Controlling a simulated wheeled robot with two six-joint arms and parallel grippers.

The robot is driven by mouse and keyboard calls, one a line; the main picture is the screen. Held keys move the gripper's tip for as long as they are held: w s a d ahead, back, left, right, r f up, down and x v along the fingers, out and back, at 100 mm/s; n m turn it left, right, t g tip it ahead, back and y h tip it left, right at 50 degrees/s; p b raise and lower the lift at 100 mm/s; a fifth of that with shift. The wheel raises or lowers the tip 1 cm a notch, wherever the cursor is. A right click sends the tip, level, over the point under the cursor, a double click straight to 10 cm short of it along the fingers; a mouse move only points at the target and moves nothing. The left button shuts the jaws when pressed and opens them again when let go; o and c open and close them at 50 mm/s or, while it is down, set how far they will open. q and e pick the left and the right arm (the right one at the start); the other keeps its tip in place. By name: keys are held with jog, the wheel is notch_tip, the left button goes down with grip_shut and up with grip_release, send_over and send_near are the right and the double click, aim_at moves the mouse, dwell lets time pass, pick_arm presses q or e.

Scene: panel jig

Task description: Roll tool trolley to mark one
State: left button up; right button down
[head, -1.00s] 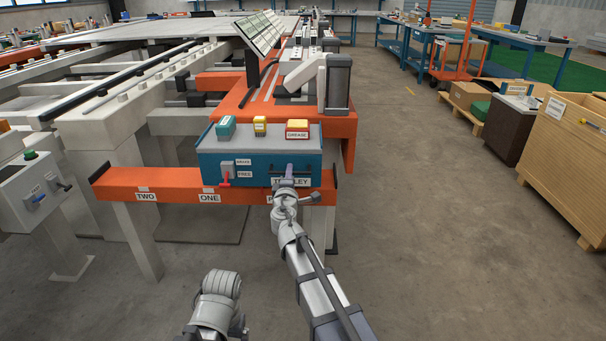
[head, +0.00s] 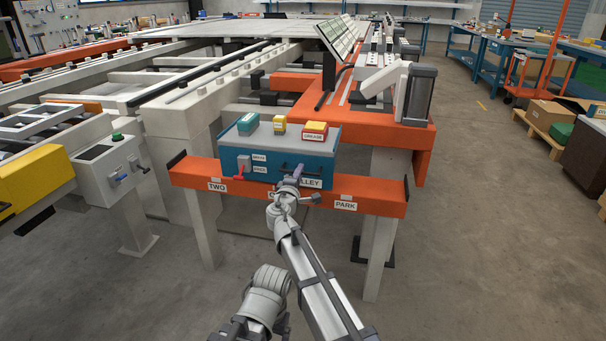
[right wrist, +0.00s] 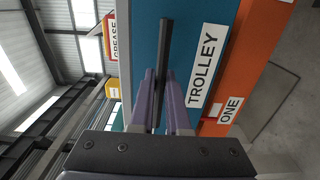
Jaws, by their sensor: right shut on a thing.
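The tool trolley (head: 245,160) is a teal box with a grey top, sitting on an orange rail (head: 190,174). Its TROLLEY plate is partly covered by my right gripper (head: 289,180) in the head view. In the right wrist view, the purple fingers (right wrist: 161,103) are shut on the dark bar handle (right wrist: 166,55) of the trolley front. The ONE plate (right wrist: 230,110) shows on the rail just below the TROLLEY plate (right wrist: 206,64); in the head view my gripper mostly hides it. The red brake lever (head: 241,170) points down beside FREE. My left gripper is not seen.
The TWO plate (head: 217,186) is on the rail left of the gripper and the PARK plate (head: 345,205) right of it. Rail ends carry dark stops. A control box (head: 104,165) stands at left.

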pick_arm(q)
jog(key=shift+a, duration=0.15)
pick_arm(e)
jog(key=shift+a, duration=0.2)
jog(key=c, duration=0.9)
grip_release()
